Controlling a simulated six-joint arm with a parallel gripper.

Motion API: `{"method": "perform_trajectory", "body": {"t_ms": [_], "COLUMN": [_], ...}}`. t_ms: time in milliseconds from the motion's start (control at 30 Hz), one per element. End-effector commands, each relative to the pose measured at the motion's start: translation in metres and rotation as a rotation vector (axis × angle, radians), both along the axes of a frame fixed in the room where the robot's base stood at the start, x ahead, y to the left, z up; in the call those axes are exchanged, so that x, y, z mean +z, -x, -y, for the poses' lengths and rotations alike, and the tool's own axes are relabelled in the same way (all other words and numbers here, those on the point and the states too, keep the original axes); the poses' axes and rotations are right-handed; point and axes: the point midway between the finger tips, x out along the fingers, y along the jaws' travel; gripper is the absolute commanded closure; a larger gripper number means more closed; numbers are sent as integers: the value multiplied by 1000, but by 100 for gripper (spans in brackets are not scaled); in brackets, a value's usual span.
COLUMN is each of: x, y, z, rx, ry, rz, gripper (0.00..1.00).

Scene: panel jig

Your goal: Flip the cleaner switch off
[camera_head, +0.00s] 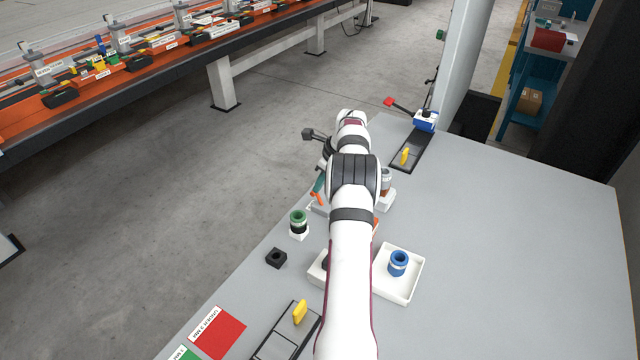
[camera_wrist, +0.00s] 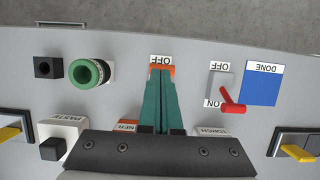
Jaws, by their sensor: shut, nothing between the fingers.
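In the wrist view my gripper (camera_wrist: 160,80) is shut and empty, its teal fingers over the cleaner switch. The fingers hide most of that switch. An orange part (camera_wrist: 172,70) shows beside the fingertips, next to an OFF label (camera_wrist: 160,59). A label ending in "NER" (camera_wrist: 127,125) shows lower left of the fingers. Whether the fingers touch the orange part, and which way the switch stands, I cannot tell. In the head view the teal fingers (camera_head: 319,183) are partly hidden by my arm, close to an orange lever (camera_head: 316,198).
Right of the fingers is a torch switch (camera_wrist: 220,82) with a red lever (camera_wrist: 231,104) near ON. A blue DONE pad (camera_wrist: 262,84) lies beyond it. A green ring (camera_wrist: 88,73), a black block (camera_wrist: 48,67) and a paste box (camera_wrist: 60,134) are on the left.

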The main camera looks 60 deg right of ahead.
Motion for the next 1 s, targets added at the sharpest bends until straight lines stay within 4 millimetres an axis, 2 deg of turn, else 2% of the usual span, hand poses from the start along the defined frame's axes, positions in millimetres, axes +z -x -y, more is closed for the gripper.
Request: {"method": "perform_trajectory", "body": {"t_ms": [167, 267, 600, 700, 833, 1000], "x": [0, 7, 76, 89, 98, 100], "y": [0, 1, 10, 12, 14, 14], "z": [0, 1, 0, 1, 0, 0], "rx": [0, 0, -1, 0, 0, 0], "ry": [0, 2, 3, 2, 1, 1], "rz": [0, 0, 2, 0, 1, 0], "gripper": [100, 100, 100, 100, 100, 100]}}
